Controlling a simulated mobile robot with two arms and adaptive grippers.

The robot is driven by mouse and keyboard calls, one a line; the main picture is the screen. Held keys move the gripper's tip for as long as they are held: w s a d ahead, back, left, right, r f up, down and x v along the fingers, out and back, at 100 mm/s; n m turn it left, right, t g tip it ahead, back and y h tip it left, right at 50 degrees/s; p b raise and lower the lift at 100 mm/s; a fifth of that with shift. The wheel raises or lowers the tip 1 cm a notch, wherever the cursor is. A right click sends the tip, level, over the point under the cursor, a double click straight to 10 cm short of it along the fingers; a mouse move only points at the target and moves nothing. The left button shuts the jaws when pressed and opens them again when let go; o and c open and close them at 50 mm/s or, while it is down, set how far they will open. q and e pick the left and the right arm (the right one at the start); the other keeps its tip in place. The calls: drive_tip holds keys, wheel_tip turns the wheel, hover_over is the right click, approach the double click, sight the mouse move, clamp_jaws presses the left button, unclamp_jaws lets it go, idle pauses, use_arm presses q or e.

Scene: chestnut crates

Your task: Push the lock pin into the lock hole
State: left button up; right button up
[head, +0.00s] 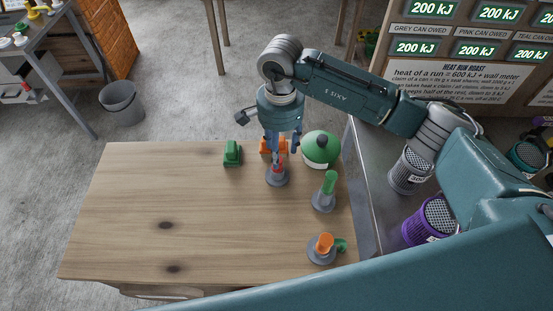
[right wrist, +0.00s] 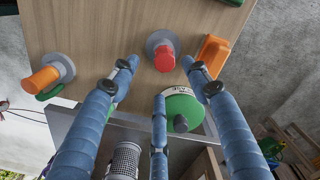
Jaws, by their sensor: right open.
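A red pin (head: 277,170) stands on a round grey base on the wooden table; it also shows in the right wrist view (right wrist: 165,60). My right gripper (head: 281,150) points down over it, fingers spread and apart around and above it; in the right wrist view the fingers (right wrist: 160,72) hold nothing. A green pin (head: 329,184) stands on another grey base. An orange pin (head: 324,243) stands on a third base with a small green piece beside it. I cannot tell which is the lock pin, and no lock hole is clear. My left gripper is not in view.
A green dome (head: 321,148) stands close right of my right gripper. An orange block (right wrist: 210,55) and a green block (head: 232,153) are near. The wooden table (head: 150,215) is clear on its left. Mesh canisters (head: 408,170) stand right, and a bin (head: 121,102) is on the floor.

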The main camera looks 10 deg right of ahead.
drive_tip(key=shift+f, duration=0.4)
drive_tip(key=f+p, duration=0.2)
drive_tip(key=f, duration=0.1)
drive_tip(key=f+p, duration=0.1)
drive_tip(key=f, duration=0.1)
drive_tip(key=shift+w+a, duration=0.25)
drive_tip(key=shift+w, duration=0.1)
drive_tip(key=shift+f, duration=0.35)
drive_tip(key=shift+c, duration=0.2)
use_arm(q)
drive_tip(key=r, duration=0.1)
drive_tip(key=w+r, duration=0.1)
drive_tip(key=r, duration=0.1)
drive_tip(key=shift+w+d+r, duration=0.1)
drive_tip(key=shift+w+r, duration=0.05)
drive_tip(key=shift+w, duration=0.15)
use_arm(e)
clamp_jaws()
